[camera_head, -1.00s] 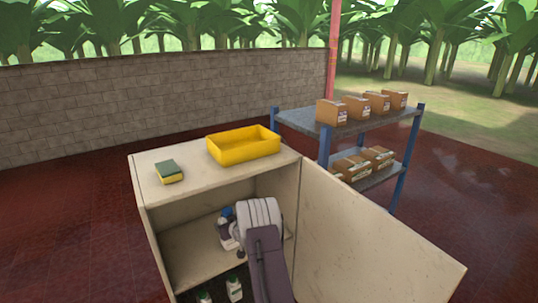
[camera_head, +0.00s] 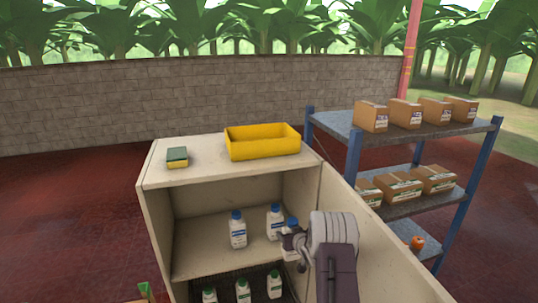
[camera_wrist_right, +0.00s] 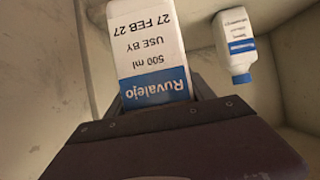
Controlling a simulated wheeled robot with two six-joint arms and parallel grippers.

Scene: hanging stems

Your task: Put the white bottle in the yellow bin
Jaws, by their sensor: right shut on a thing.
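My right gripper (camera_head: 291,241) is shut on a white bottle (camera_head: 289,252) with a blue cap, inside the open cabinet by its right side. In the right wrist view this bottle (camera_wrist_right: 147,45) is between the jaws, its white and blue label upside down. Two more white bottles with blue caps stand on the same shelf, one at the left (camera_head: 238,232) and one just behind the held bottle (camera_head: 275,224). One of them also shows in the wrist view (camera_wrist_right: 235,42). The yellow bin (camera_head: 262,150) sits on the cabinet top; no contents show. My left gripper is out of view.
A green and yellow sponge (camera_head: 177,157) lies on the cabinet top (camera_head: 205,156), left of the bin. Several green-capped bottles (camera_head: 243,290) stand lower down. The open door (camera_head: 385,270) stands at the right. A blue rack (camera_head: 487,160) with cartons stands behind it.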

